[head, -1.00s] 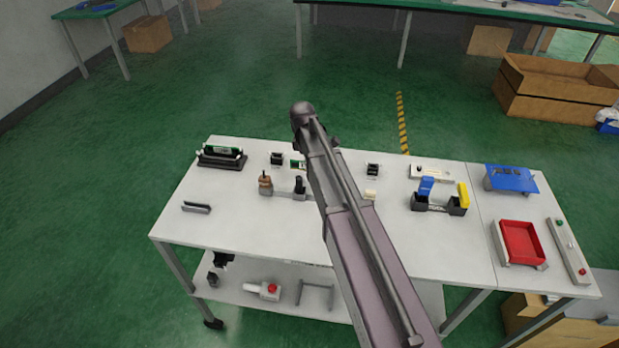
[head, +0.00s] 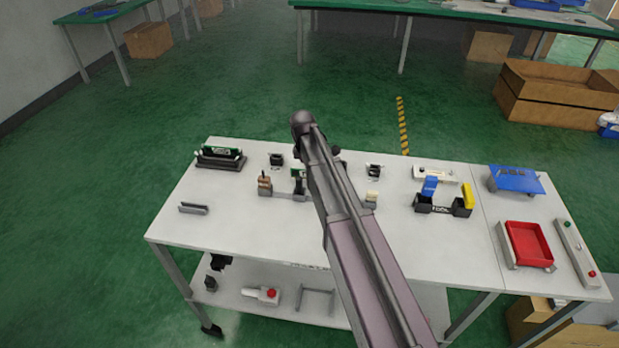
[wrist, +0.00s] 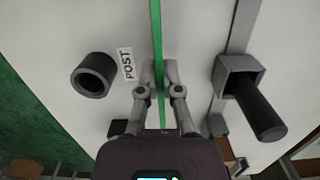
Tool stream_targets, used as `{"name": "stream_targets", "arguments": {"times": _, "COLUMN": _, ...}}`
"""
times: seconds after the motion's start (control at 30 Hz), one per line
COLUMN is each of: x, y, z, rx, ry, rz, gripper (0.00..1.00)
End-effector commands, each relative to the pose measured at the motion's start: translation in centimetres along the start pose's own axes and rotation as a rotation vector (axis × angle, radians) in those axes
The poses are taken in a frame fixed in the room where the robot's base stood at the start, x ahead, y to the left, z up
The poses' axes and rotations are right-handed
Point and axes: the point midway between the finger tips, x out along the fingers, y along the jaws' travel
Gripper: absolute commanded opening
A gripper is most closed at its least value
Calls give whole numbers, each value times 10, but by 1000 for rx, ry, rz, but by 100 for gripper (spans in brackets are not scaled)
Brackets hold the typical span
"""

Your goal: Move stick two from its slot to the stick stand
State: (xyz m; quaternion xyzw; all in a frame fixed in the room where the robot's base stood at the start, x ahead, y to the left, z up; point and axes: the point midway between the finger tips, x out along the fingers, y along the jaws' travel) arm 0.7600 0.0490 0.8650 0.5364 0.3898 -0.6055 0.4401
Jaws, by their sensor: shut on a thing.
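A thin green stick (wrist: 156,35) shows edge-on in the wrist view, running from the top edge down between my fingers. My gripper (wrist: 160,80) is shut on it. In the head view my arm hides most of the gripper, and only a small green part of the stick (head: 297,172) shows left of the arm. A dark holder (head: 222,164) with white ends stands at the table's back left and bears another green board (head: 222,151). I cannot tell whether this holder is the slot or the stand.
Below the stick, a round black socket labelled POST (wrist: 91,76) is on the left and a grey block with a black peg (wrist: 258,108) on the right. A grey channel (head: 194,208) lies front left. A black fixture with blue and yellow levers (head: 442,208) stands right.

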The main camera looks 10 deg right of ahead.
Motion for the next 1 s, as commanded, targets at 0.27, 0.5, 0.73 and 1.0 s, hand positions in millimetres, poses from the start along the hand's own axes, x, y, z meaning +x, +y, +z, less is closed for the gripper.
{"name": "stream_targets", "arguments": {"times": 0.27, "x": 7, "y": 0, "z": 0, "rx": 0, "ry": 0, "rz": 0, "gripper": 0}}
{"name": "stream_targets", "arguments": {"times": 0.5, "x": 8, "y": 0, "z": 0, "rx": 1, "ry": 0, "rz": 0, "gripper": 0}}
{"name": "stream_targets", "arguments": {"times": 0.73, "x": 10, "y": 0, "z": 0, "rx": 1, "ry": 0, "rz": 0, "gripper": 33}}
{"name": "stream_targets", "arguments": {"times": 1.0, "x": 10, "y": 0, "z": 0, "rx": 1, "ry": 0, "rz": 0, "gripper": 43}}
